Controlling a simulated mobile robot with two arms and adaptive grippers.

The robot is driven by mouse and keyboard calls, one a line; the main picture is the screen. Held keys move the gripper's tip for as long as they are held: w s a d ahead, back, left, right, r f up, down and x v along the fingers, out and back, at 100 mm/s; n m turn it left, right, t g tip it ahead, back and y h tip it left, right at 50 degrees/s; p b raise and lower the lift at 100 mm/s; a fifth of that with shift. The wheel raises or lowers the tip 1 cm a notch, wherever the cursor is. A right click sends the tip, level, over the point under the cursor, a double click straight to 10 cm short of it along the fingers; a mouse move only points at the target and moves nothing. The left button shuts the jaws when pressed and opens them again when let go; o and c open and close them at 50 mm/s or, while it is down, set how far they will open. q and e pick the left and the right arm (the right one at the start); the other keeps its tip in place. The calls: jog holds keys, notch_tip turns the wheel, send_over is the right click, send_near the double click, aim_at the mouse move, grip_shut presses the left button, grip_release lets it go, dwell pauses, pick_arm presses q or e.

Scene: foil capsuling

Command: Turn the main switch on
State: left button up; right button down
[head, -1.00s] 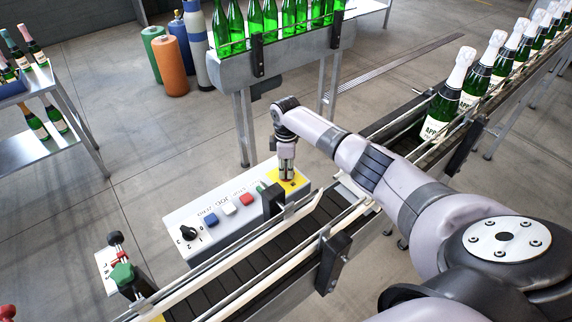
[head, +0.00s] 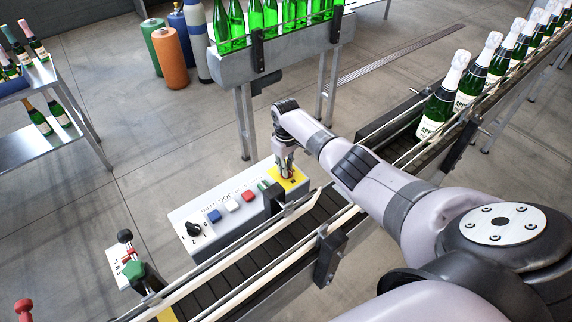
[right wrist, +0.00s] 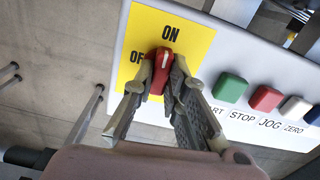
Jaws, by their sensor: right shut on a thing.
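The main switch is a red handle (right wrist: 161,68) on a yellow plate (right wrist: 196,42) marked ON at the top and OFF at the left. My right gripper (right wrist: 165,72) is shut on the red handle, one finger on each side. In the head view my right gripper (head: 286,172) points down at the yellow plate at the panel's far right end. My left gripper is not in view.
The grey panel (head: 180,215) also carries a black knob (head: 193,229) and blue, white, red and green buttons. A conveyor (head: 250,262) with rails runs along the panel's front. Bottles (head: 437,112) stand on its upper right part.

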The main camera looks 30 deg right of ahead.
jog(key=shift+r+m, duration=0.1)
jog(key=shift+m, duration=0.5)
jog(key=shift+w, duration=0.1)
jog(key=c, duration=1.6)
grip_release()
notch_tip(320, 180, up, 12)
jog(key=shift+d, duration=0.1)
